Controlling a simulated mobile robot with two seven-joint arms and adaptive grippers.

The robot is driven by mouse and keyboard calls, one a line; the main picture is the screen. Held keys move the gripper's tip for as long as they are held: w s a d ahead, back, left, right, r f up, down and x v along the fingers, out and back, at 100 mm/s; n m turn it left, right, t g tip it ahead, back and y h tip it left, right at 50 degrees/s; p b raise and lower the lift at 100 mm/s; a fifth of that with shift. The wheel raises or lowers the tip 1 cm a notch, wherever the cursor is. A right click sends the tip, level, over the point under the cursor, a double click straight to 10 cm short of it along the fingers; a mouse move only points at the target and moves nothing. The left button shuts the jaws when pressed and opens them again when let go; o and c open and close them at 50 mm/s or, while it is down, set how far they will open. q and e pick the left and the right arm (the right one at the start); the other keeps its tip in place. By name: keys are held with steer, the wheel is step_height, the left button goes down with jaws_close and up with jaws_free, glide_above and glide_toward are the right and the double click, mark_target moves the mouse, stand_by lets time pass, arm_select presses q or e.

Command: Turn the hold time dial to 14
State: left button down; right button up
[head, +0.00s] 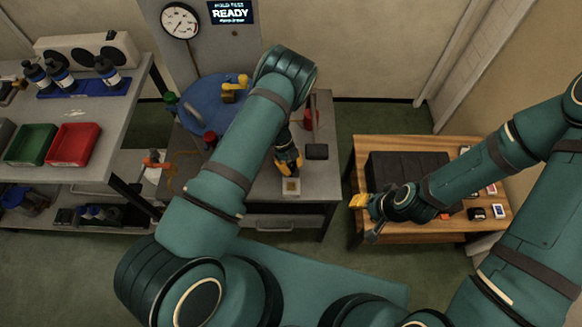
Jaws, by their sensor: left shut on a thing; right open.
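My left gripper (289,166), with yellow fingers, points down over the front of the grey bench, right at a small pale box (291,192) with a tan square on top. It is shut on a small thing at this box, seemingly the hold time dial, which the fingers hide. No dial numbers can be read. My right gripper (359,202) is open and empty, beside the left end of the dark block on the wooden table. A screen (232,12) on the grey panel reads READY.
A round gauge (180,20) is beside the screen. A blue round plate (207,98) with a yellow fitting is behind my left arm. The wooden table (385,143) carries a dark block (400,165) and small items. Shelves (108,118) with trays and bottles stand left.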

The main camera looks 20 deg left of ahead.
arm_select(q)
steer(key=m, duration=0.2)
steer(key=m+g+y, duration=0.1)
steer(key=m, duration=0.1)
steer(key=shift+s+d+f+m+b, duration=0.1)
steer(key=shift+d+f+m+b, duration=0.05)
steer(key=shift+m+b, duration=0.25)
steer(key=shift+s+m+g+y, duration=0.1)
steer(key=shift+m+g+y, duration=0.3)
steer(key=shift+m, duration=0.8)
steer(key=shift+m+g+y, duration=0.2)
steer(key=shift+m+y, duration=0.3)
steer(key=shift+m, duration=0.7)
steer(key=c, duration=1)
jaws_free()
steer(key=shift+c, duration=0.2)
steer(key=shift+w+r, duration=0.35)
steer(key=shift+r, duration=0.15)
steer(key=v, duration=1.1)
